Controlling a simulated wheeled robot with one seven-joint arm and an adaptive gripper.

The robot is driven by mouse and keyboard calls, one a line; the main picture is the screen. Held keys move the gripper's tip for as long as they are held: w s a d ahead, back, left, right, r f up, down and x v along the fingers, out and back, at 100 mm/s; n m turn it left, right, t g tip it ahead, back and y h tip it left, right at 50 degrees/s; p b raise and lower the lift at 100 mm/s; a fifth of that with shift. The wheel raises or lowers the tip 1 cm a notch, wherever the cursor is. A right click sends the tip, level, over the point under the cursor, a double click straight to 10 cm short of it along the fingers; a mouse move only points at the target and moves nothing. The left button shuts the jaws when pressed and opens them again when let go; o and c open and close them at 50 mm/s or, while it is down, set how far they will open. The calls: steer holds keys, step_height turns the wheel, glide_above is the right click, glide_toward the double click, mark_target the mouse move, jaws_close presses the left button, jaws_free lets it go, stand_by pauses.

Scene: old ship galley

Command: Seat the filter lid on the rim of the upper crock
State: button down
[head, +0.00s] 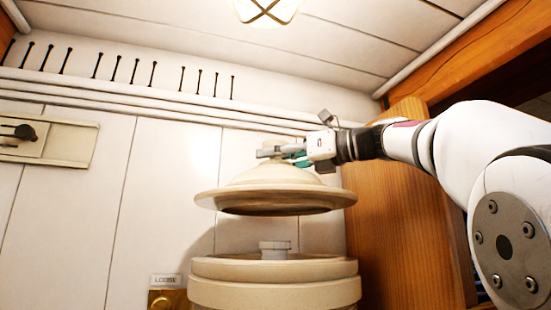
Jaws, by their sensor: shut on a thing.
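The filter lid (275,199) is a cream dome with a wide flat brim. It hangs in the air above the upper crock, roughly level, with a clear gap between brim and rim. My gripper (284,155) is shut on the lid's top, coming in from the right; the gripped part is mostly hidden by the fingers. The upper crock (272,291) is cream and round, and its rim shows at the bottom of the view. A small pale knob-like piece (273,250) stands up at the middle of the crock's top, below the lid. The crock's inside is not visible.
A wooden panel (402,215) stands close on the right, behind my arm. A "LOOSE" label (165,281) sits above a brass fitting (165,300).

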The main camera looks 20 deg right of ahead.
steer(key=shift+w+r, duration=0.1)
steer(key=shift+w, duration=0.15)
steer(key=shift+w+f+b, duration=0.1)
steer(key=shift+f+b, duration=0.55)
steer(key=shift+f, duration=3.45)
steer(key=shift+f, duration=0.95)
